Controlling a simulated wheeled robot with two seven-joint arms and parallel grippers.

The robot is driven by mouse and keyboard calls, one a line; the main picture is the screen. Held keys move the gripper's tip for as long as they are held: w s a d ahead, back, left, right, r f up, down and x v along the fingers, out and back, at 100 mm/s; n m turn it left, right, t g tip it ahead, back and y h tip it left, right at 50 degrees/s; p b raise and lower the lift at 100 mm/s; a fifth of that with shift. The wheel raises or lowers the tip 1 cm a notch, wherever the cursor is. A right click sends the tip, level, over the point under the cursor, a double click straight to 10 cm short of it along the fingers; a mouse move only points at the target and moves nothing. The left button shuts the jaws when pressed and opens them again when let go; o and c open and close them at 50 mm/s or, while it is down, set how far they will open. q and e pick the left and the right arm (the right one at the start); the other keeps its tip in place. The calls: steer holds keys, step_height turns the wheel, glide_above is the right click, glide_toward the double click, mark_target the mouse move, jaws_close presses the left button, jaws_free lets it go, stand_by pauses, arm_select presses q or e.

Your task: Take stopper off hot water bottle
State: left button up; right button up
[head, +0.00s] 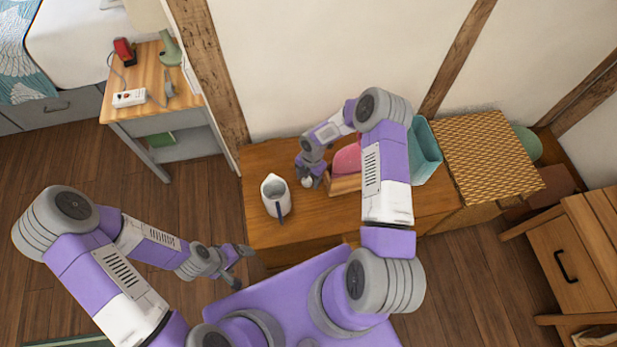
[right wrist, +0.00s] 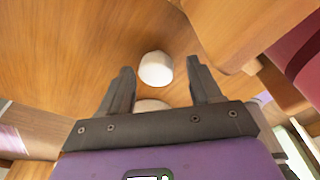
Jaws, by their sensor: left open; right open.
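The pink hot water bottle (head: 347,158) rests in a wooden holder (head: 345,185) on the wooden chest, partly hidden by my right arm. In the right wrist view its dark pink side (right wrist: 300,72) shows at the right edge. A small white round piece, which looks like the stopper (right wrist: 155,69), is on or just above the wood between my right fingertips. It also shows in the head view (head: 307,182). A second white shape (right wrist: 150,105) is partly hidden behind the gripper body. My right gripper (right wrist: 160,67) is open. My left gripper (head: 240,266) is open and empty, in front of the chest.
A white jug (head: 274,195) with a blue handle stands left of my right gripper. A teal bin (head: 425,155) and a woven-topped box (head: 485,155) are to the right. A bedside table (head: 150,75) is at the upper left. The chest's front left corner is bare.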

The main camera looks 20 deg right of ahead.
step_height(320, 180, up, 12)
steer(key=d+p, duration=0.1)
steer(key=p, duration=0.2)
steer(key=shift+w+d, duration=0.3)
steer(key=shift+w, duration=0.15)
steer(key=shift+f, duration=0.1)
